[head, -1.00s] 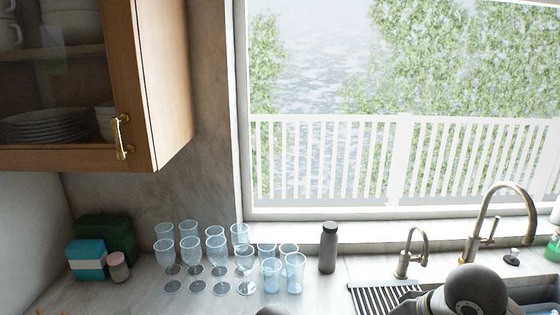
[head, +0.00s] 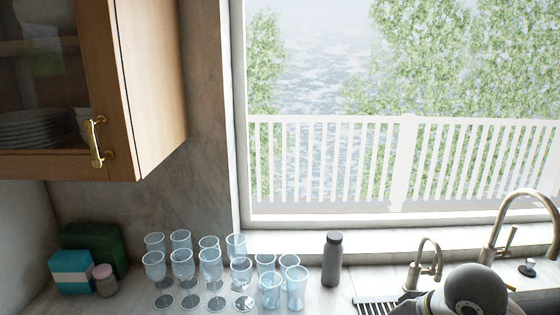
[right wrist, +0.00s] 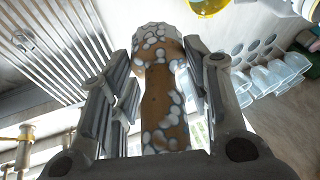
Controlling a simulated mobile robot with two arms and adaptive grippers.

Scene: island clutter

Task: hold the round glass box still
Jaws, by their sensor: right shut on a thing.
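I cannot make out a round glass box in either view. In the right wrist view my right gripper (right wrist: 160,75) is shut on a brown thing with whitish round patches (right wrist: 155,108). This thing has a narrower middle and a wider far end, and stands between the two fingers. Its near end is hidden behind the gripper's body. In the head view only a grey rounded part of my arm shows at the bottom right; the right gripper is out of that picture. I do not see my left gripper.
Several clear glasses (head: 211,265) stand close together on the counter beside a dark grey bottle (head: 332,260). A ribbed drainer (head: 375,307) and taps (head: 520,200) are at the right. A teal box (head: 72,272) and a small jar (head: 105,281) stand left, below an overhanging cabinet (head: 150,90).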

